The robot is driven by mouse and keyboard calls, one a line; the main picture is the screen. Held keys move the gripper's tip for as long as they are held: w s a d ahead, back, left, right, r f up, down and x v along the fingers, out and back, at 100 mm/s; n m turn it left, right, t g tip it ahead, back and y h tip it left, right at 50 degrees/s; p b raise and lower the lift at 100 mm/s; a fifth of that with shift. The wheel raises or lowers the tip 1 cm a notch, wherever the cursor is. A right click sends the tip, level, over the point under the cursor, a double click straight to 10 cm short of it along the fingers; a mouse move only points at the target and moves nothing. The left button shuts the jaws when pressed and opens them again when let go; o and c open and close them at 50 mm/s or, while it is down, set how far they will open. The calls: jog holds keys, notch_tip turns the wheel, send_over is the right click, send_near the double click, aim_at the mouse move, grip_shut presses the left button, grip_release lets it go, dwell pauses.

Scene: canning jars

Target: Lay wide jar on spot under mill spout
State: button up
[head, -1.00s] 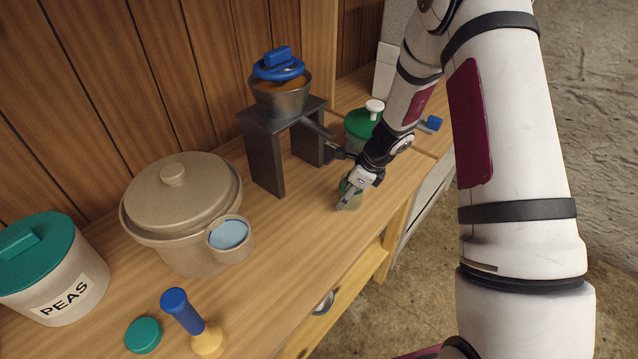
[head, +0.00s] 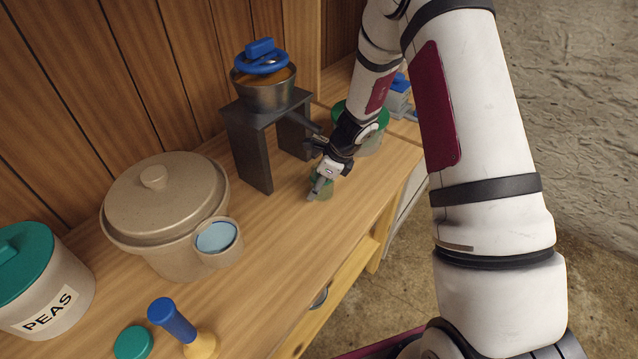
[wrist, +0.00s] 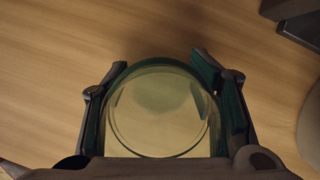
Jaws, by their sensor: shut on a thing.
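The wide jar (wrist: 158,112) is greenish clear glass, seen from above in the wrist view with its round rim between my fingers. My gripper (head: 318,190) is shut on it, one finger on each side. In the head view the jar (head: 322,188) is small and partly hidden by my gripper, over the bench in front of the mill. The mill (head: 247,142) is a dark stand with a metal bowl and a blue crank on top. Its spout (head: 308,133) slopes down to the right, its end partly hidden by my wrist. I cannot tell whether the jar touches the bench.
A beige lidded pot (head: 160,215) with a blue-filled cup (head: 217,238) on its side stands left of the mill. A PEAS canister (head: 40,285), a green lid (head: 133,342) and a blue-handled tool (head: 172,318) are at front left. A green-lidded container (head: 372,140) stands behind my wrist. The bench front is clear.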

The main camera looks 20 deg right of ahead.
jog(key=o, duration=1.4)
jog(key=shift+f, duration=0.1)
jog(key=shift+o, duration=0.2)
